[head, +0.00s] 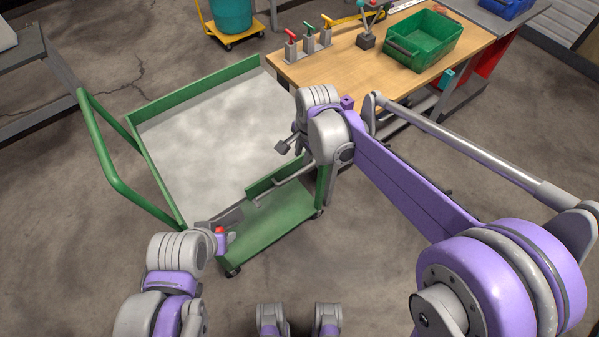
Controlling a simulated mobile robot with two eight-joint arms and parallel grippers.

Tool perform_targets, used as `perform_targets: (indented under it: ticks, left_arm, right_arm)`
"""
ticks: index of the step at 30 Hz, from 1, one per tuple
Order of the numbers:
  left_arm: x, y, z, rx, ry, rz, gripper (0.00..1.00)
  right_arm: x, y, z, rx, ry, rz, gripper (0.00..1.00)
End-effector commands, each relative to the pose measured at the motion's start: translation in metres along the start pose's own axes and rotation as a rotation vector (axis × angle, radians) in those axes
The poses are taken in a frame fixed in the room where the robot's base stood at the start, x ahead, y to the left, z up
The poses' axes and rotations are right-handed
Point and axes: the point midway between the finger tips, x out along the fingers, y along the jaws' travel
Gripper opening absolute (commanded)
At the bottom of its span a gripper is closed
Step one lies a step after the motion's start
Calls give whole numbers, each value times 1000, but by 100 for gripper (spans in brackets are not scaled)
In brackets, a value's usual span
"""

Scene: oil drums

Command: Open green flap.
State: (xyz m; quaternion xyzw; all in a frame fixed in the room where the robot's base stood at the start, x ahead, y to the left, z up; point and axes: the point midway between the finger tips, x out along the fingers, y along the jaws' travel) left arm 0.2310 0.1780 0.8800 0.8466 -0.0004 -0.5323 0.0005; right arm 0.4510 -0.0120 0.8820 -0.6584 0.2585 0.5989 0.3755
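A green cart (203,92) with a pale grey bed stands left of centre. A raised green flap (276,178) runs along its near right edge, with a thin grey bar (287,184) in front of it. A flat green surface (268,226) shows below this edge; I cannot tell if it is part of the flap. My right gripper (287,144) is over the right side of the bed, above the flap, apart from it in the picture. My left gripper (228,222) is at the cart's near left corner, partly hidden by its own wrist. The finger gaps are unclear.
A wooden workbench (350,70) at the upper right holds a green crate (424,40) and several small levers (309,38). The cart's green push handle (105,160) is on the left. A teal drum (231,14) stands behind. Bare floor lies left and in front.

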Motion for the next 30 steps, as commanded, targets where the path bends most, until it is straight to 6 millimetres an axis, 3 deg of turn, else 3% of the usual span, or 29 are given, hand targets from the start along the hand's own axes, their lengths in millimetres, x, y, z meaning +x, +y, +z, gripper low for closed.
perform_targets:
  ticks: [18, 30]
  left_arm:
    - [7, 0, 5, 0, -3, 0, 50]
    - [7, 0, 5, 0, -3, 0, 50]
  right_arm:
    - [96, 0, 0, -1, 1, -1, 27]
    - [105, 0, 0, -1, 1, -1, 27]
